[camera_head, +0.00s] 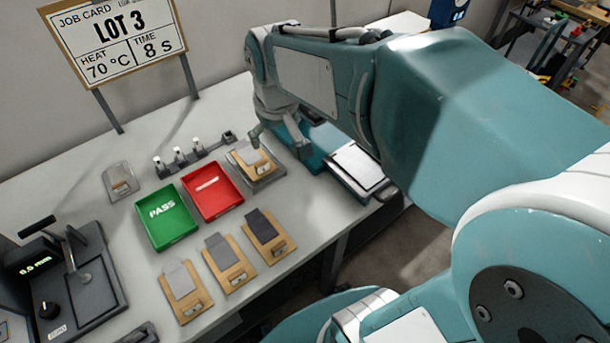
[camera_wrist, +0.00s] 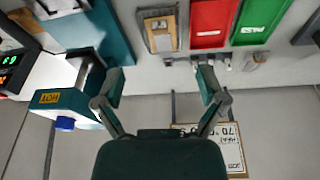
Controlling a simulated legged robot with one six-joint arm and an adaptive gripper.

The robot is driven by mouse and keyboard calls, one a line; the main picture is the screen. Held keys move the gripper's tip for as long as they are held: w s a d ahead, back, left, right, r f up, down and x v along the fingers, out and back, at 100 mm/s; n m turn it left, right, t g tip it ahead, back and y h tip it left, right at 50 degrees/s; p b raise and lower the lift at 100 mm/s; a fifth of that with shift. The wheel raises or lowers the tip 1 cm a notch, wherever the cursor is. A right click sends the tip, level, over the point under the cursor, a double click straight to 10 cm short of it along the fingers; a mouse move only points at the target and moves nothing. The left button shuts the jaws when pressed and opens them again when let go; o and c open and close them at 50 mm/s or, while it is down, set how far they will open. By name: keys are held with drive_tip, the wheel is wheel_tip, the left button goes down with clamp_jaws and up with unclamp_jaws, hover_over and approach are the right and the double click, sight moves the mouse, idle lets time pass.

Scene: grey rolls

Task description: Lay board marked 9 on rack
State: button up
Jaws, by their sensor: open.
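Three tan boards with grey patches lie in a slanting row at the table's front: left (camera_head: 183,290), middle (camera_head: 228,263) and right (camera_head: 265,235). Their marks are too small to read, so I cannot tell which is 9. Another tan board (camera_head: 247,158) lies on a grey stand (camera_head: 268,181) behind them; it also shows at the top of the wrist view (camera_wrist: 160,30). I cannot tell whether this stand is the rack. My gripper (camera_head: 278,142) is open and empty above the table near that stand. Its spread fingers show in the wrist view (camera_wrist: 160,76).
A green PASS tray (camera_head: 166,218) and a red tray (camera_head: 212,190) sit mid-table. A row of small white-topped holders (camera_head: 193,153) stands behind them. A lever device (camera_head: 80,280) is front left. A teal machine (camera_wrist: 108,35) stands beside the stand.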

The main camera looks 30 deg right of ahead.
drive_tip(key=s+r+m+t, duration=0.1)
drive_tip(key=s+t, duration=0.1)
drive_tip(key=s, duration=1.1)
drive_tip(key=shift+r+t, duration=0.15)
drive_tip(key=shift+t, duration=0.15)
idle(0.7)
